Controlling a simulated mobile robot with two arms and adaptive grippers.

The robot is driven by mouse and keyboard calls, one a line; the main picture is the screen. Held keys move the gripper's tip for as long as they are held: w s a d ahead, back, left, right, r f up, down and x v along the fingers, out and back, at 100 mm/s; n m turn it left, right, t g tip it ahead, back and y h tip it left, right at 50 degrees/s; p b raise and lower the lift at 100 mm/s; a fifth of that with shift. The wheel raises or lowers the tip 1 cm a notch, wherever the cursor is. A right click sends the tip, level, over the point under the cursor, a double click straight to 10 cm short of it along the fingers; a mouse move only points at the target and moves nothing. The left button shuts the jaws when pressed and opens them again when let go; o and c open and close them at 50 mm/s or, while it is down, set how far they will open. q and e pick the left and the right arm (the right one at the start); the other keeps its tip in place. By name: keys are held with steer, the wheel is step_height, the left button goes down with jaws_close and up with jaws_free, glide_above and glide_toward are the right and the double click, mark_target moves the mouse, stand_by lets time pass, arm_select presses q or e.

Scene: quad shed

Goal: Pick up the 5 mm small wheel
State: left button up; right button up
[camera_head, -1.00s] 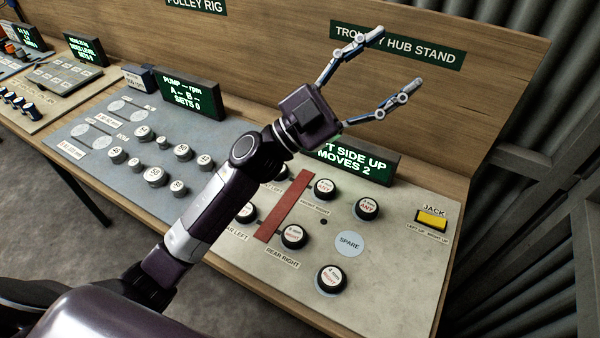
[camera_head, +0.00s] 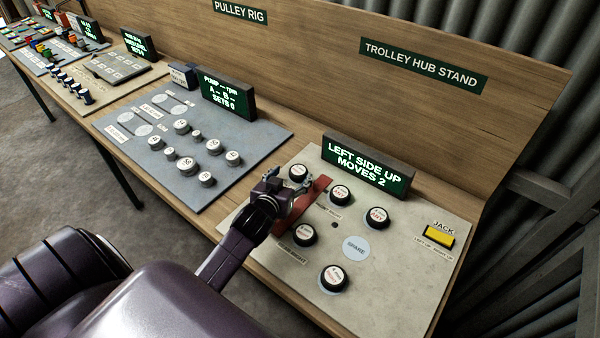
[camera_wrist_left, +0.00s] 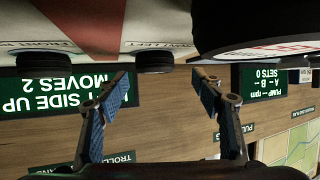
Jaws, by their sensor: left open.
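The trolley hub stand (camera_head: 405,262) holds several short black wheels with white labelled tops. The labels are too small to tell which is the 5 mm small wheel. My left gripper (camera_head: 274,184) is low over the stand's left side, open and empty, hiding what lies beneath. In the left wrist view a large black wheel (camera_wrist_left: 250,25) is close beside one finger. My right gripper is not in view.
A red bar (camera_head: 316,190) crosses the stand beside my gripper. A display (camera_head: 368,167) reading "LEFT SIDE UP MOVES 2" stands behind the wheels. A yellow jack switch (camera_head: 438,236) and a bare spare disc (camera_head: 356,248) are to the right. The pump panel (camera_head: 255,138) is left.

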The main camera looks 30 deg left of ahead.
mark_target(298, 171)
arm_select(q)
steer(key=shift+w+f, duration=0.1)
steer(key=shift+w, duration=0.45)
steer(key=shift+p+x, duration=0.6)
steer(key=shift+x, duration=1.5)
steer(key=shift+d+f, duration=0.1)
steer(key=shift+d, duration=0.1)
steer(key=c, duration=1.3)
